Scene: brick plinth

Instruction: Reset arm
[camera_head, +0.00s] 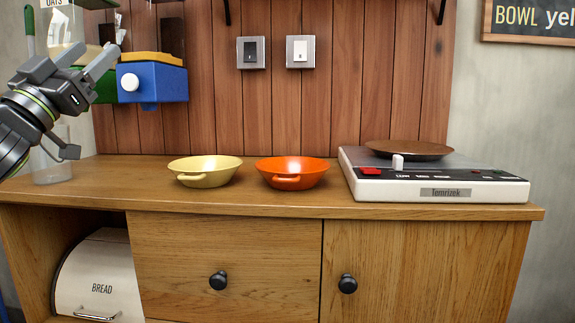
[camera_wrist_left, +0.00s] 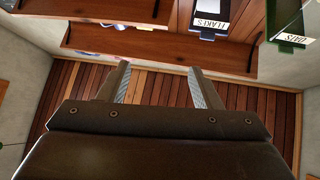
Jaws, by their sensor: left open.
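My left gripper (camera_head: 92,55) is raised at the upper left of the head view, above the counter, with its jaws apart and nothing between them. In the left wrist view its two fingers (camera_wrist_left: 158,84) stand apart, with the wood-plank wall behind the gap. My right gripper is not in view. A yellow bowl (camera_head: 205,172) and an orange bowl (camera_head: 292,174) sit side by side on the wooden counter (camera_head: 330,204), well to the right of the left gripper.
A turntable-like device (camera_head: 435,190) with a brown disc (camera_head: 409,149) stands at the counter's right. A blue dispenser (camera_head: 165,84) hangs near the left gripper. A clear container (camera_head: 52,160) stands below it. A bread box (camera_head: 101,272) is in the lower left compartment. Wooden shelves (camera_wrist_left: 160,42) show in the wrist view.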

